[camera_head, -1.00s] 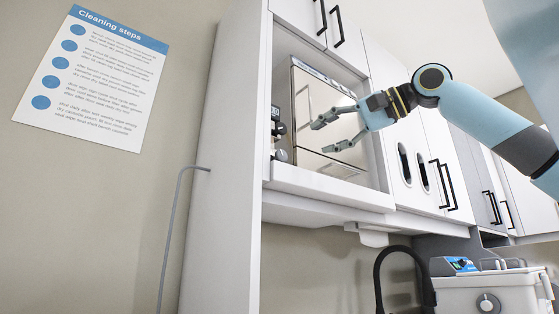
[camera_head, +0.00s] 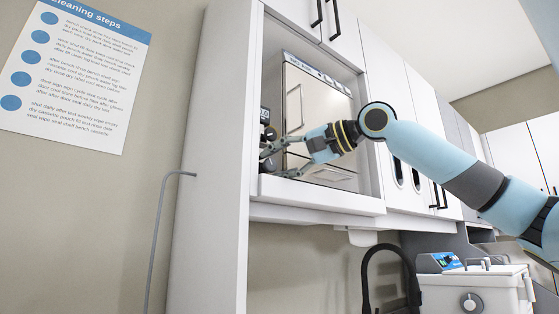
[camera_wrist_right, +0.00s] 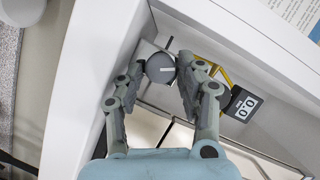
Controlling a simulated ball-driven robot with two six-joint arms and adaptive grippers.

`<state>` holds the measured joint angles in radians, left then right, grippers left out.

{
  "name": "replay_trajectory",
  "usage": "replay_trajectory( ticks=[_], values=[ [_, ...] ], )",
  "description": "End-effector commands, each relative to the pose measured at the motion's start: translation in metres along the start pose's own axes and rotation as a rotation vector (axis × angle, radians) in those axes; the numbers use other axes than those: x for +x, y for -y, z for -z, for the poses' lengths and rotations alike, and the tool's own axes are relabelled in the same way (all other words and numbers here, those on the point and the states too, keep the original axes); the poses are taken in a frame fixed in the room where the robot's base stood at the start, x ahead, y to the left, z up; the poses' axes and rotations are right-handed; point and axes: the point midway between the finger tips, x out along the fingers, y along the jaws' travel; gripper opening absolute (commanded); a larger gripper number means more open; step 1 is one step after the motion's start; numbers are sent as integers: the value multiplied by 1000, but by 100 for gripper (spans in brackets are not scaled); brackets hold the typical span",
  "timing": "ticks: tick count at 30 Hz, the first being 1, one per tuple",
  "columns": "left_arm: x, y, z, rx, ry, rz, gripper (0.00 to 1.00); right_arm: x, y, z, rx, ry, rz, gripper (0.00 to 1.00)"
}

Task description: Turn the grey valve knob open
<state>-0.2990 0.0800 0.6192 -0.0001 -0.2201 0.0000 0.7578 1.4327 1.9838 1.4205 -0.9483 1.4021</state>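The grey valve knob (camera_wrist_right: 161,68) is round with a white line across its face, and shows in the right wrist view near the top middle. My right gripper (camera_wrist_right: 160,75) has its two fingers spread on either side of the knob, very close to it; I cannot tell whether they touch. In the head view my right gripper (camera_head: 272,159) reaches into the wall bay at its left side, and its fingers largely hide the knob. My left gripper is not in view.
A steel autoclave door (camera_head: 320,110) fills the bay beside my gripper. A small display reading 0.0 (camera_wrist_right: 243,104) sits near the knob. The white bay wall (camera_wrist_right: 85,70) runs close to my fingers. A sink tap (camera_head: 368,270) and white box (camera_head: 480,290) stand below.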

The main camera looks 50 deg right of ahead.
Motion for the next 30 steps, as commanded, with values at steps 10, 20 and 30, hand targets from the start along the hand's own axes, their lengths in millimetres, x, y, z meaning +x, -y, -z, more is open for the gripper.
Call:
replay_trajectory(
  ticks=[10,20,30],
  values=[
    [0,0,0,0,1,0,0,0,0,0,-1,0,-1,0],
    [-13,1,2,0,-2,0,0,-1,3,1,-72,1,-31,0],
    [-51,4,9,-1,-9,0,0,-1,9,2,-320,3,-135,0]
  ],
)
